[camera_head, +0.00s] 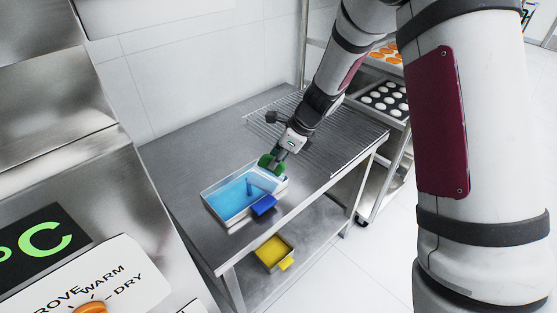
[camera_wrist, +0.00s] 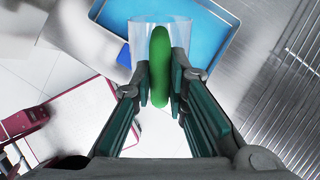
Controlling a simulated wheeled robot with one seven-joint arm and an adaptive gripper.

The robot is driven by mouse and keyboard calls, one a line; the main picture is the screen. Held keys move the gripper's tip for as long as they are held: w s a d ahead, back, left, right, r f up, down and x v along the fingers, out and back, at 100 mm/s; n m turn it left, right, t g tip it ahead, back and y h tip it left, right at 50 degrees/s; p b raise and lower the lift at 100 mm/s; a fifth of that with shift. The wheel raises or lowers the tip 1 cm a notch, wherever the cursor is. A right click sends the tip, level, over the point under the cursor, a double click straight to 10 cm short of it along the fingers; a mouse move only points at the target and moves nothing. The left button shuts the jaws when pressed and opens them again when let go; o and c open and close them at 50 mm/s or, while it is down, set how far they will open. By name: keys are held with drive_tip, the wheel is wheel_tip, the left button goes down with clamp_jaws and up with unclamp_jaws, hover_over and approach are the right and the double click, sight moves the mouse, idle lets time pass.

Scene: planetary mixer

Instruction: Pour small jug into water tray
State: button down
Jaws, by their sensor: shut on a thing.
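My gripper (camera_wrist: 160,82) is shut on the green handle of the small jug (camera_wrist: 159,60), a clear vessel. In the head view my gripper (camera_head: 275,160) and the green handle (camera_head: 267,163) are at the right end of the water tray (camera_head: 208,206). The tray is a pale rectangular pan of blue water on the steel table. The clear jug body reaches over the tray's right part, and a darker blue streak shows below it; I cannot tell whether this is falling water. The tray also shows beyond the jug in the wrist view (camera_wrist: 222,15).
A blue piece (camera_head: 263,205) sits at the tray's front edge. A wire rack (camera_head: 325,150) lies on the table (camera_head: 190,160) behind the arm. A yellow container (camera_head: 273,252) is on the lower shelf. A rack of baking trays (camera_head: 385,98) stands at right.

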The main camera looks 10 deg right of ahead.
sight(266, 155)
idle(0.3)
drive_tip(key=shift+w+a+r, duration=0.1)
drive_tip(key=shift+a+r, duration=0.15)
drive_tip(key=shift+a, duration=0.15)
drive_tip(key=shift+w+a+r+h+p, duration=0.15)
drive_tip(key=shift+r+h+p, duration=0.15)
drive_tip(key=shift+h, duration=0.3)
drive_tip(key=shift+w+a+r+g+h, duration=0.15)
drive_tip(key=shift+a+g+h, duration=0.15)
drive_tip(key=shift+a+g, duration=0.15)
drive_tip(key=shift+w+a+r+h, duration=0.15)
drive_tip(key=shift+a+r+h, duration=0.05)
drive_tip(key=shift+r+h, duration=0.1)
